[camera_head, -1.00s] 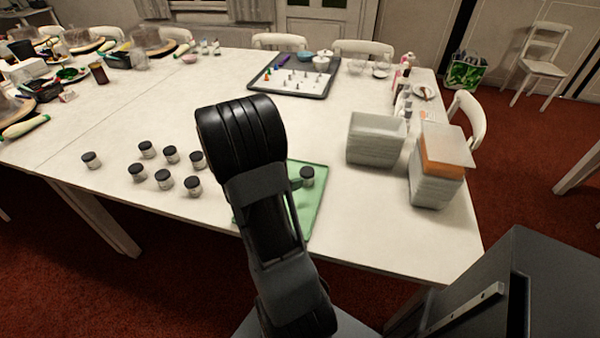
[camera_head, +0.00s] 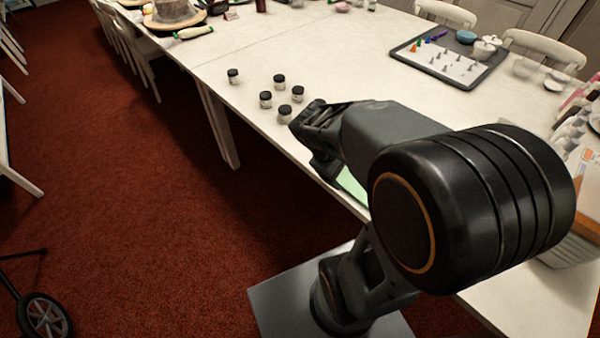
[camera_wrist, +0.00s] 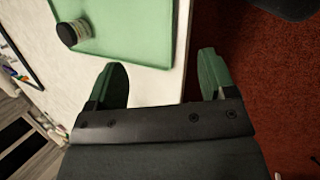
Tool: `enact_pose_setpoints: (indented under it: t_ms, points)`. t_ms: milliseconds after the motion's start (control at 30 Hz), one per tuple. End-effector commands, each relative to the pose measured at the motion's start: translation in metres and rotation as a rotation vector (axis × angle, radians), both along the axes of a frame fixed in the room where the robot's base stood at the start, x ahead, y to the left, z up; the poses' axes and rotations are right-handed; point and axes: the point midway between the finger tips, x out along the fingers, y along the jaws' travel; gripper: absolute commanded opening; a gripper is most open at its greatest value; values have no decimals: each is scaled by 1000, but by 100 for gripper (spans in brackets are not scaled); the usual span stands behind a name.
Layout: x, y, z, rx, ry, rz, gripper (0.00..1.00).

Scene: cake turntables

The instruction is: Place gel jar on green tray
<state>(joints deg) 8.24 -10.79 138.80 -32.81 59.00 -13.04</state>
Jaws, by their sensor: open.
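Several small gel jars with black lids stand on the white table in the head view, one of them at the far left (camera_head: 233,76) and another nearer my arm (camera_head: 284,113). The green tray (camera_head: 351,186) shows only as a sliver under my arm there. In the wrist view the green tray (camera_wrist: 140,30) fills the upper left, and one dark-lidded jar (camera_wrist: 76,32) is on it near its left edge. My gripper (camera_wrist: 162,76) is open and empty. Its fingers appear near the tray and table edge, apart from the jar.
The white table's front edge (camera_wrist: 176,84) runs beside the tray, with red carpet (camera_head: 140,220) beyond. A grey tray (camera_head: 450,62) with small pieces lies at the back. A container stack (camera_head: 572,250) is partly hidden at right.

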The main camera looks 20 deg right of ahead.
Motion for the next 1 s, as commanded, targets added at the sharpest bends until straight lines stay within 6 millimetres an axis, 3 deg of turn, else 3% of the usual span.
enact_pose_setpoints:
  t_ms: [100,200,333,800,1000]
  points:
    - [1,51,14,184,-216,-140,77]
    - [2,84,24,323,-336,-238,77]
    - [2,110,34,444,-422,-320,77]
    - [2,119,41,503,-455,-361,77]
    - [2,121,70,508,-463,-358,77]
